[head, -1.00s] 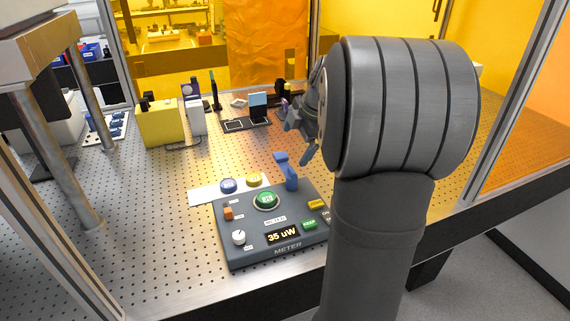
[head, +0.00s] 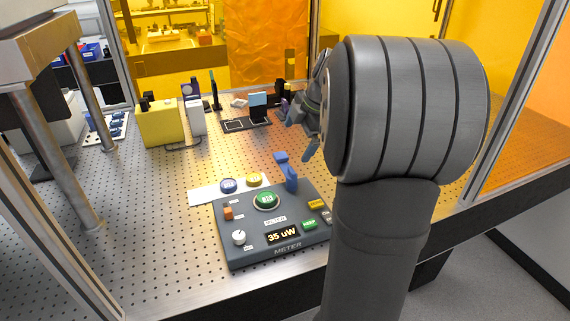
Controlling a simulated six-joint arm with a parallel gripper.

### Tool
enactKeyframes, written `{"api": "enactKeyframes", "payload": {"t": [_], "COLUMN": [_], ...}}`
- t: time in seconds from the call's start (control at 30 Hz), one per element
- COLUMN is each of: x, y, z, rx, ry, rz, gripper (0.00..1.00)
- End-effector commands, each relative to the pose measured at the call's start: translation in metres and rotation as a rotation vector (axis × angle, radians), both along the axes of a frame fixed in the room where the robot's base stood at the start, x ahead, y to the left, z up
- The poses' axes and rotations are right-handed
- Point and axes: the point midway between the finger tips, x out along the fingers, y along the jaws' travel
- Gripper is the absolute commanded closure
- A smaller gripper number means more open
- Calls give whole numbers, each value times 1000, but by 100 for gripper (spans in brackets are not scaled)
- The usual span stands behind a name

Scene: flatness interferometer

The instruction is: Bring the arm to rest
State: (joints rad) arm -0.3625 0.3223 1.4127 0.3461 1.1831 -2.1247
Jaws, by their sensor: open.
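My gripper (head: 297,132) shows in the head view just left of my large grey arm link, which hides part of it. Its blue fingers are apart, with nothing seen between them. It is above the perforated table, behind the meter box and clear of it. The dark meter box (head: 232,254) stands at the table's front, with a display reading 35 uW. A blue lever (head: 287,172) stands upright at the box's back edge, below and left of my gripper.
A yellow block (head: 158,124), a white block (head: 195,118) and a black stand with a light blue plate (head: 258,106) are at the back. Metal posts (head: 93,95) stand at the left. The left middle of the perforated table (head: 130,200) is clear.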

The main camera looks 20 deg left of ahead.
Motion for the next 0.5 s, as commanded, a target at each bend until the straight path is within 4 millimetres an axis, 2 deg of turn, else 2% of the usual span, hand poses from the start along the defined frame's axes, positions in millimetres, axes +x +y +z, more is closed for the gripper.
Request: {"api": "enactKeyframes", "payload": {"t": [0.1, 0.3, 0.5], "x": [-2, -6, -8], "y": [-10, -23, -29], "z": [24, 56, 71], "rx": [1, 1, 0], "ry": [-5, -3, 0], "rz": [-2, -1, -1], "gripper": [0, 0, 0]}}
